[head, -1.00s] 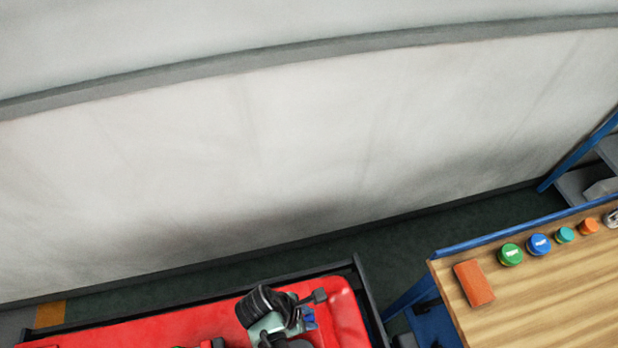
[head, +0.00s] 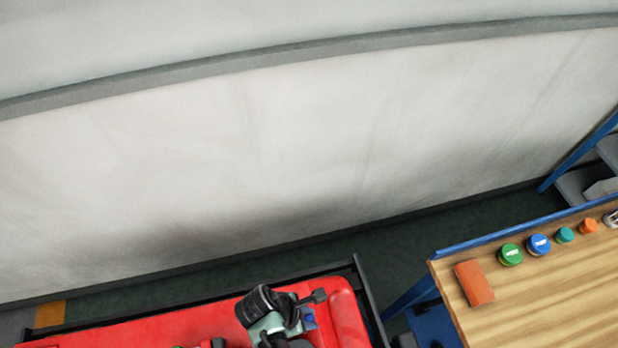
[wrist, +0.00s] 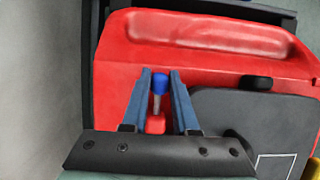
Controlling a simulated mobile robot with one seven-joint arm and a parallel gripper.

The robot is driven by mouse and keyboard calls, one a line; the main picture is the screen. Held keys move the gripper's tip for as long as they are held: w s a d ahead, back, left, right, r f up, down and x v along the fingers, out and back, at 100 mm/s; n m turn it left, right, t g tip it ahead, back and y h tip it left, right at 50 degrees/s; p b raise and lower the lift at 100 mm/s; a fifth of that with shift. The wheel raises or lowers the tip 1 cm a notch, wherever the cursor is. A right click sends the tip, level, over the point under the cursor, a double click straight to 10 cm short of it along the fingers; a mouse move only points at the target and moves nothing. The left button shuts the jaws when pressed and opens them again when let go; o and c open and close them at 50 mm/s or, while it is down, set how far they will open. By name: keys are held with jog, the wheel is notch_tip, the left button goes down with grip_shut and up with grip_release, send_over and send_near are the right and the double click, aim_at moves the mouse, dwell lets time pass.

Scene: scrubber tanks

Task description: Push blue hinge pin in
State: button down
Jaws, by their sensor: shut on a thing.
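The blue hinge pin (wrist: 159,84) has a blue head on a metal shaft and shows between my fingers in the wrist view. A small red block (wrist: 155,124) sits at the lower end of the shaft; I cannot tell how deep the pin sits in it. My gripper (wrist: 160,75) has blue fingers, one on each side of the pin, and is shut on it. In the head view my gripper (head: 309,318) is small, over the right end of the red machine cover (head: 345,305), and the pin cannot be made out there.
A dark grey panel (wrist: 255,120) lies right of my fingers, with a black fitting (wrist: 257,82) beyond it. A raised red ridge (wrist: 215,32) runs along the far edge. A wooden bench (head: 540,300) with an orange block (head: 474,283) and several small jars stands at the right.

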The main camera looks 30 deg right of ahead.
jog(key=shift+w+a, duration=0.3)
jog(key=shift+a, duration=0.65)
jog(key=shift+w+a, duration=0.25)
jog(key=shift+a, duration=0.7)
